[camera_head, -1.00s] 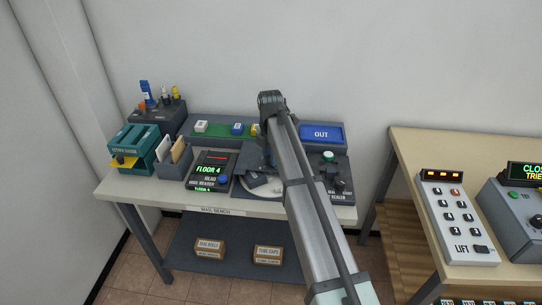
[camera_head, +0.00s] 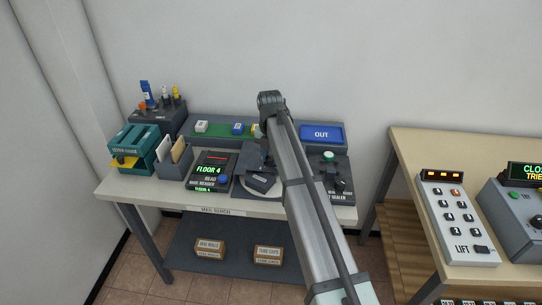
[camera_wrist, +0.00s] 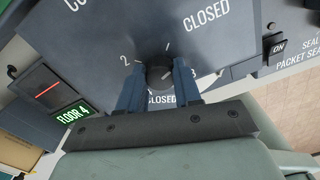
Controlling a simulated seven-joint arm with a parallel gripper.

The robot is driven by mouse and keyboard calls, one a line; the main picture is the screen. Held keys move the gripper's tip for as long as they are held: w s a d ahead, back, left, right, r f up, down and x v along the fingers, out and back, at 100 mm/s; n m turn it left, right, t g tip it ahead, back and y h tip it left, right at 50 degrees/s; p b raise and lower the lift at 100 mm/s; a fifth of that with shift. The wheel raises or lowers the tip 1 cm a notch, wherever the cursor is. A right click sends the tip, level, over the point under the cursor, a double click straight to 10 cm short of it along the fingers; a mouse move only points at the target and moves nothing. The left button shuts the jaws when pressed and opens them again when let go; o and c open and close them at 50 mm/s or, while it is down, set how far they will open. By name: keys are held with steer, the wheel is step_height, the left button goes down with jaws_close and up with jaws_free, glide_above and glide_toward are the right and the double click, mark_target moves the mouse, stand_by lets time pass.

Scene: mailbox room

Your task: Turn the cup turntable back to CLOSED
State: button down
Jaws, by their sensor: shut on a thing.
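The cup turntable shows in the head view as a dark panel (camera_head: 257,184) over a pale round disc, partly hidden by my arm. In the wrist view its dark face (camera_wrist: 100,22) carries the word CLOSED at upper right and again below the knob, with the marks 2 and 3 to either side. A dark round knob (camera_wrist: 160,76) with a white line stands in the middle. My gripper (camera_wrist: 160,68) has its two blue fingers on either side of the knob and is shut on it. In the head view my arm hides most of the gripper.
The mail reader (camera_head: 209,171) showing FLOOR 4 stands close to the turntable's left, and the packet sealer (camera_head: 333,178) to its right. A blue OUT tray (camera_head: 321,134) lies behind. The lift panel (camera_head: 458,219) is on the right table.

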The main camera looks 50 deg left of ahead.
mark_target(271, 157)
steer(key=shift+n, duration=2.6)
steer(key=c, duration=0.8)
jaws_free()
steer(key=shift+r, duration=0.1)
step_height(271, 157, up, 14)
steer(key=shift+s+f, duration=0.1)
steer(key=shift+f, duration=0.1)
